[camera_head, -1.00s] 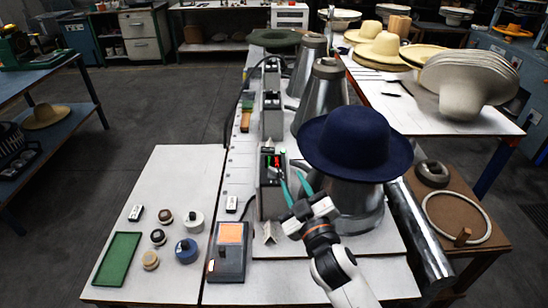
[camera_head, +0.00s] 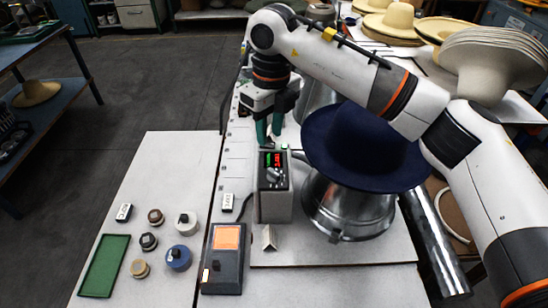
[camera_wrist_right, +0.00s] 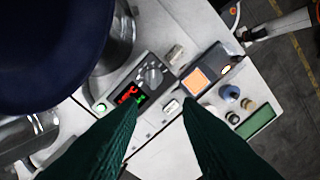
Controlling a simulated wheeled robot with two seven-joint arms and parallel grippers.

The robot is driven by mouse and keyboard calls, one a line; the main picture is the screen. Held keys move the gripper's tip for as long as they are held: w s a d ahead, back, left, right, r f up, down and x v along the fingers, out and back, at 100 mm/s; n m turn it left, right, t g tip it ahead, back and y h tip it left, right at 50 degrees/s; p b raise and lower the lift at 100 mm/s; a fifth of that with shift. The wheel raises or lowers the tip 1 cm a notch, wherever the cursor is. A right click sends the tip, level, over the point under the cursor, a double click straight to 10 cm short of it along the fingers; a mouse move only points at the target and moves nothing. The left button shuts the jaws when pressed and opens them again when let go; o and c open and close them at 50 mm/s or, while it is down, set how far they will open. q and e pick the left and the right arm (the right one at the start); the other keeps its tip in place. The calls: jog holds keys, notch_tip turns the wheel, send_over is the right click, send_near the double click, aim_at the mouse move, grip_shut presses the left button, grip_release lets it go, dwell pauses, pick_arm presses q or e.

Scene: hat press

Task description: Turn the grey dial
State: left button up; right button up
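The grey dial (camera_head: 273,175) sits on the sloped top of the grey control box (camera_head: 273,207), below a small red and green display. In the right wrist view the dial (camera_wrist_right: 153,76) shows between and beyond my fingertips, beside the lit display (camera_wrist_right: 128,95). My right gripper (camera_head: 269,138) points down just behind the box, above the bench and apart from the dial. Its two teal fingers are spread with nothing between them; the gap also shows in the wrist view (camera_wrist_right: 160,107). My left gripper is out of view.
A navy hat (camera_head: 350,140) sits on a metal form right of the box. A dark box with an orange screen (camera_head: 228,237) stands in front left. Several knobs, including a blue one (camera_head: 179,258), and a green tray (camera_head: 104,266) lie on the left table.

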aim_at(273, 171)
jog(key=f+p, duration=0.1)
jog(key=f, duration=0.2)
jog(key=f+p, duration=0.1)
jog(key=f, duration=0.3)
jog(key=f+p, duration=0.1)
jog(key=f, duration=0.3)
jog(key=shift+d+f, duration=0.2)
jog(key=shift+d, duration=0.15)
grip_shut()
